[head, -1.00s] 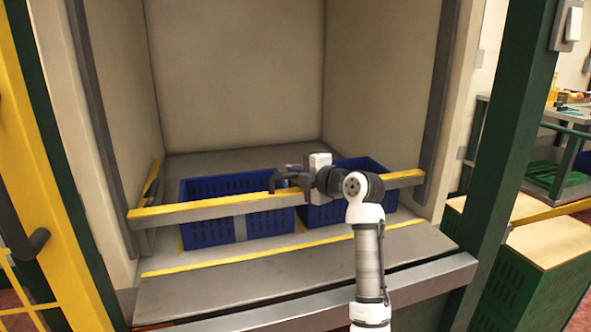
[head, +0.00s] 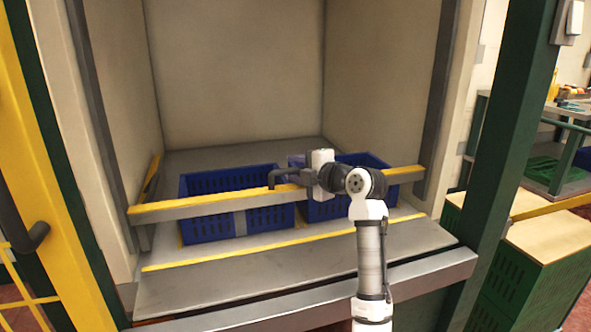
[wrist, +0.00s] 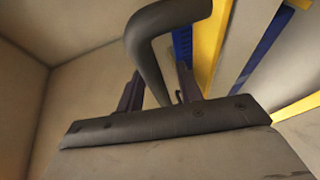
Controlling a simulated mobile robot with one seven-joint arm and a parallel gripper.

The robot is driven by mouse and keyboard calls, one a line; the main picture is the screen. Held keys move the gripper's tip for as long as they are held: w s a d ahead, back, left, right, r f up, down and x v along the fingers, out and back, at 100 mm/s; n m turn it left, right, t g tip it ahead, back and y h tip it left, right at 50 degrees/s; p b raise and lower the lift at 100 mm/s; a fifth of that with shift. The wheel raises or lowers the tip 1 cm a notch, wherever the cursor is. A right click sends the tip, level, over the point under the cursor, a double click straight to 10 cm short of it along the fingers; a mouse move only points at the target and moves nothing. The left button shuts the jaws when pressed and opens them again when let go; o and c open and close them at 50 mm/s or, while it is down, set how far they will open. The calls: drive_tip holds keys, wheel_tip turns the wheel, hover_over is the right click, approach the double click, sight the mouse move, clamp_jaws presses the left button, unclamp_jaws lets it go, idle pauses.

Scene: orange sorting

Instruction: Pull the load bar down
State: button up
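The load bar (head: 215,204), yellow on top and grey on its face, runs across the bay in front of the blue crates. It also shows in the wrist view as a yellow strip (wrist: 208,50) at the upper right. A dark bent handle (wrist: 152,45) curves down between the fingers in the wrist view; its hooked end (head: 272,178) shows at the bar's middle in the head view. My gripper (wrist: 160,88) is open, one finger on each side of the handle, with a gap visible on the left. In the head view my wrist hides part of the bar.
Two blue crates stand behind the bar: a left crate (head: 208,231) and a right crate (head: 318,211). Bay walls enclose both sides and the back. A grey sill (head: 215,289) lies in front. A green post (head: 497,160) stands at the right.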

drive_tip(key=v, duration=1.3)
